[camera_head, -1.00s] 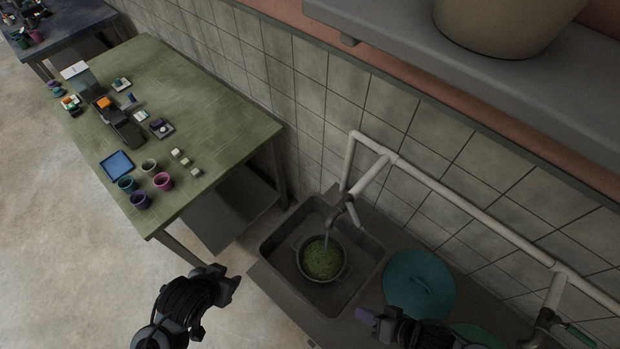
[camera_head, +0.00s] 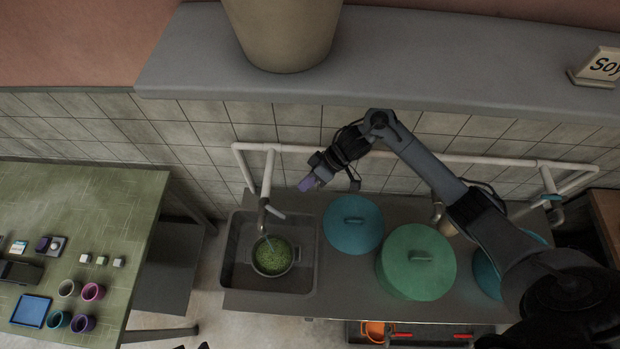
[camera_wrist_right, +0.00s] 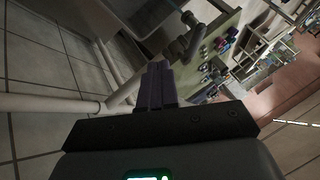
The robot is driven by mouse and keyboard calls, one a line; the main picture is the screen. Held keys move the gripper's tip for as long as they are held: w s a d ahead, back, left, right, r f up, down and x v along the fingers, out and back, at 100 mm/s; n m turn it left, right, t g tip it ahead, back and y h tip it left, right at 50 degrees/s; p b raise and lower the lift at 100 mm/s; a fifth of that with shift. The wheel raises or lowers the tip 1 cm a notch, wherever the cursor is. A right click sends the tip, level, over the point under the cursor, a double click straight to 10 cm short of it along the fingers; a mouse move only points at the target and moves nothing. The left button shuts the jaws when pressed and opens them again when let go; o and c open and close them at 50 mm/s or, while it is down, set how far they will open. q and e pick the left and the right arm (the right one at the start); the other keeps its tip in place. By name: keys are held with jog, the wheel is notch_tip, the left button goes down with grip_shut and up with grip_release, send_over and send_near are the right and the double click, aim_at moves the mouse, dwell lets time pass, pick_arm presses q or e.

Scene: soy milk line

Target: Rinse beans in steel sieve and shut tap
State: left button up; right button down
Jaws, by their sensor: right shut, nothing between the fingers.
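The steel sieve (camera_head: 287,271) holds green beans (camera_head: 271,254) and sits in the sink (camera_head: 238,283). The tap (camera_head: 263,217) hangs above it from a white pipe, and a thin stream of water falls from it onto the beans. My right gripper (camera_head: 307,184) has purple fingers and hangs right of the tap and above it in the picture, apart from it. In the right wrist view its fingers (camera_wrist_right: 158,86) are together and empty, with what looks like the tap (camera_wrist_right: 191,38) beyond them. My left gripper does not show clearly.
A blue lid (camera_head: 353,225) and a green lid (camera_head: 417,261) stand on the counter right of the sink. White pipes (camera_head: 400,155) run along the tiled wall behind. A shelf (camera_head: 400,60) overhangs above. A green table (camera_head: 110,215) with small cups stands at left.

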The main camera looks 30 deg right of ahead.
aim_at(272, 209)
jog(key=a+f+p, duration=0.2)
jog(key=a+f, duration=0.2)
jog(key=a, duration=0.3)
jog(key=shift+s+a, duration=0.2)
jog(key=shift+a, duration=0.05)
jog(key=shift+a+r, duration=0.1)
